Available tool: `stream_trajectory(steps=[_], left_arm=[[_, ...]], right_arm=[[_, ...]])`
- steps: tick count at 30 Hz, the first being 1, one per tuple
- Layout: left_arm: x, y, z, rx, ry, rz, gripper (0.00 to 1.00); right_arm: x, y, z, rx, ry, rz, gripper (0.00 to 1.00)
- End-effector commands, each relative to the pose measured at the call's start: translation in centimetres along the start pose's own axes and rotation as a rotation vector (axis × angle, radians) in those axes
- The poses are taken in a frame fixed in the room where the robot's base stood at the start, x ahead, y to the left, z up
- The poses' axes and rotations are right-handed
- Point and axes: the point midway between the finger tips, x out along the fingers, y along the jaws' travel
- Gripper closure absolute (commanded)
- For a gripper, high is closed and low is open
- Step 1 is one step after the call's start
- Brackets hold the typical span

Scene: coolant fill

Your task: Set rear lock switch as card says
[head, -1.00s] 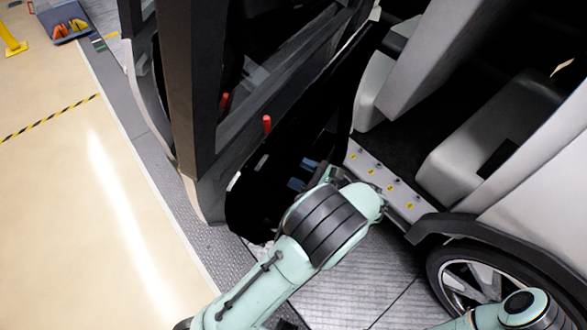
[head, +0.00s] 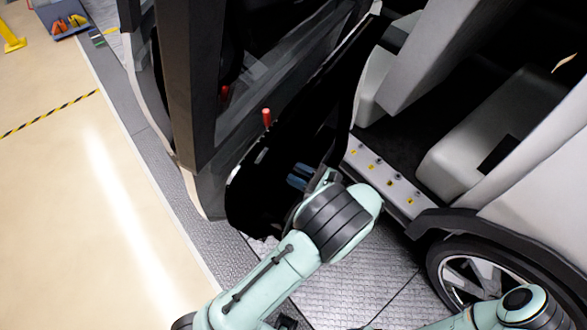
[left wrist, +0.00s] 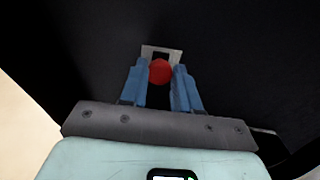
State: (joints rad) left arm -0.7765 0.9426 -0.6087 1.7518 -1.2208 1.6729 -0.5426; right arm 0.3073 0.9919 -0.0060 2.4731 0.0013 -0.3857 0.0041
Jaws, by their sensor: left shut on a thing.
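The rear lock switch is a red round knob (left wrist: 160,71) in front of a small pale plate (left wrist: 174,52) on a dark surface, in the left wrist view. My left gripper (left wrist: 160,80) has its blue fingers on both sides of the knob and is shut on it. In the head view the left gripper (head: 300,177) reaches the black inner face of the open door (head: 262,195); the knob is hidden there. My right gripper is not in view; only part of the right arm shows at bottom right. I cannot make out a card.
The door sill (head: 385,180) with several small knobs and yellow labels lies right of my left wrist. A wheel (head: 480,280) is at lower right.

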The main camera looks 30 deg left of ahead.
Motion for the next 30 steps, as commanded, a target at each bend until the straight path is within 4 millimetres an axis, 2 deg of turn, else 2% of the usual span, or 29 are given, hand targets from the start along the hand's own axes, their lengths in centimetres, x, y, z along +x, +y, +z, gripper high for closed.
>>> stream_trajectory(steps=[2,3,4,5,13,17,20,30], left_arm=[[-0.1,0.1,-0.5,0.008,0.015,-0.001,1.00],[-0.1,0.1,-0.6,0.009,0.017,-0.001,0.59],[-0.1,0.1,-0.6,0.009,0.017,-0.001,0.49],[-0.1,0.1,-0.6,0.008,0.016,-0.001,0.45],[-0.1,0.1,-0.4,0.006,0.012,-0.001,0.45],[-0.9,0.0,-0.3,0.004,0.011,-0.002,0.45],[-2.4,0.0,-0.3,0.003,0.011,-0.005,0.45],[-9.9,0.0,-0.3,0.004,0.012,-0.004,0.45]], right_arm=[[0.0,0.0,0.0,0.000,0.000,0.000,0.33],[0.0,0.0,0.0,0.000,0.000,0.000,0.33],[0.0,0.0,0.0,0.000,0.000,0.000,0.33],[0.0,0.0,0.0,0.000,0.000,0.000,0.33],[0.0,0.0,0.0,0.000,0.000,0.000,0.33],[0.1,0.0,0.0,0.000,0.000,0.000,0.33],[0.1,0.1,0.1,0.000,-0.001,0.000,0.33],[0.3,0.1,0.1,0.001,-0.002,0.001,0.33]])
